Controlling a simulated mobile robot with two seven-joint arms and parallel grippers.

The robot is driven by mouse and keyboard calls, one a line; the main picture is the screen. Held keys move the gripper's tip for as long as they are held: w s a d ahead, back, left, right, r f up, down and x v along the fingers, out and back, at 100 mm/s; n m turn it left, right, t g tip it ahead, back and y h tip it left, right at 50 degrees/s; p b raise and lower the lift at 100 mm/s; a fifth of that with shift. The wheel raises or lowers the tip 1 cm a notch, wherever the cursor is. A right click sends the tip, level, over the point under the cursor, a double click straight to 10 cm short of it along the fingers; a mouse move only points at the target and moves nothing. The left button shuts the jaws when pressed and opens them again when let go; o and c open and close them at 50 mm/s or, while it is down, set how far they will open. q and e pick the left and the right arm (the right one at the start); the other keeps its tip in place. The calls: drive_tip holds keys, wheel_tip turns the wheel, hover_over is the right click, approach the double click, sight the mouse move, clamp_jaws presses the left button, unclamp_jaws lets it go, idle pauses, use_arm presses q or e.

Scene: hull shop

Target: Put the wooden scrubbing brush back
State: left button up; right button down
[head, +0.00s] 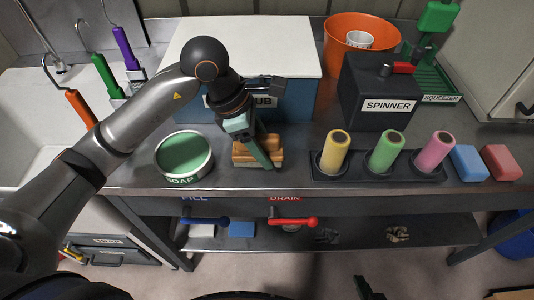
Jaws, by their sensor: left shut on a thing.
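The wooden scrubbing brush (242,155) is a light brown block at the counter's front, right of the soap tub (184,155). My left gripper (261,152) reaches down over it and is shut on it, with a teal finger across its near side. I cannot tell whether the brush touches the counter or is just above it. The soap tub is round, with green contents. A dark part at the bottom edge seems to be the tip of my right gripper (368,290), mostly cut off; its jaws cannot be made out.
Behind the brush stands a blue tub (297,103) with a white top, its label partly hidden by my arm. To the right are a rack of yellow, green and pink rollers (387,151), blue and red sponges (468,162), and the spinner (378,95). Bare counter lies around the brush.

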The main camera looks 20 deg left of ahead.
use_arm(q)
drive_tip(key=shift+w+d+f, duration=0.15)
drive_tip(key=shift+w+f, duration=0.2)
drive_tip(key=shift+f, duration=0.1)
wheel_tip(320, 180, down, 3)
drive_tip(key=shift+w+f, duration=0.15)
drive_tip(key=shift+f, duration=0.05)
drive_tip(key=shift+f, duration=0.15)
drive_tip(key=o, duration=1.2)
